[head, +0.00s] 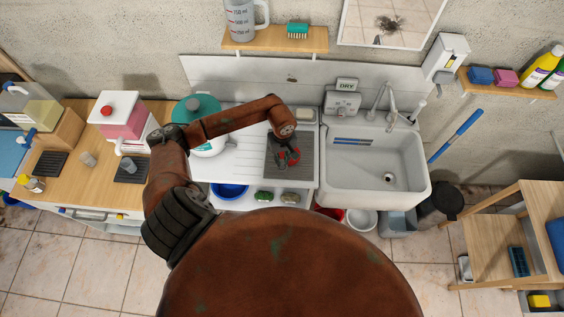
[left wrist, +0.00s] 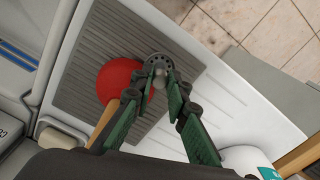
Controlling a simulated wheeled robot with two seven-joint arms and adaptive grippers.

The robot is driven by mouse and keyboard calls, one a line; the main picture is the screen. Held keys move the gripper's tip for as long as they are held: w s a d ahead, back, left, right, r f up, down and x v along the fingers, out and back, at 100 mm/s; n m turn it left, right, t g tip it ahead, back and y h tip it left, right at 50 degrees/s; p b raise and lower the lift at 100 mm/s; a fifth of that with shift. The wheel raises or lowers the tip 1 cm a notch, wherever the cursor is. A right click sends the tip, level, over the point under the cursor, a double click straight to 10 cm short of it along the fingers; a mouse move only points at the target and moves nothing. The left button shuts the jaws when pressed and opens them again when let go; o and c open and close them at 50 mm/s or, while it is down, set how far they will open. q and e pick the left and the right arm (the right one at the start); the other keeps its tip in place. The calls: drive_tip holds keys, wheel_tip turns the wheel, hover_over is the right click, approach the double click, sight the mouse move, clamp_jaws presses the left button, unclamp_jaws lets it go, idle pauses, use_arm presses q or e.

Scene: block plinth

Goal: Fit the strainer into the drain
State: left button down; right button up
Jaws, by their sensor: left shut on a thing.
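The strainer (left wrist: 160,66), a small grey disc with holes and a knob, shows in the left wrist view over the ribbed grey mat. My left gripper (left wrist: 160,82) is shut on its knob; I cannot tell whether the disc still touches the mat. In the head view my left gripper (head: 287,158) is over the mat (head: 303,170), left of the sink; the strainer is not clear there. The drain (head: 388,178) is a dark round spot in the floor of the white sink (head: 352,178). My right gripper is not in view.
A red rounded thing with a wooden handle (left wrist: 118,82) lies on the mat beside the gripper. The tap (head: 383,100) rises at the sink's back edge. The sink's raised rim lies between mat and basin. A teal-lidded pot (head: 200,108) stands left on the drainboard.

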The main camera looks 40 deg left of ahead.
sight(282, 161)
use_arm(q)
wheel_tip(282, 161, down, 2)
drive_tip(key=shift+f+p, duration=0.15)
drive_tip(key=shift+p, duration=0.55)
drive_tip(key=shift+f, duration=0.4)
drive_tip(key=shift+a+f, duration=0.1)
drive_tip(key=shift+f, duration=0.05)
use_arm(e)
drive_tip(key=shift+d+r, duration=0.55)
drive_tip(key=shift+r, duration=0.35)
use_arm(q)
drive_tip(key=shift+f, duration=0.2)
drive_tip(key=c, duration=1.9)
unclamp_jaws()
drive_tip(key=shift+r, duration=0.1)
drive_tip(key=shift+c, duration=0.2)
drive_tip(key=shift+o, duration=0.3)
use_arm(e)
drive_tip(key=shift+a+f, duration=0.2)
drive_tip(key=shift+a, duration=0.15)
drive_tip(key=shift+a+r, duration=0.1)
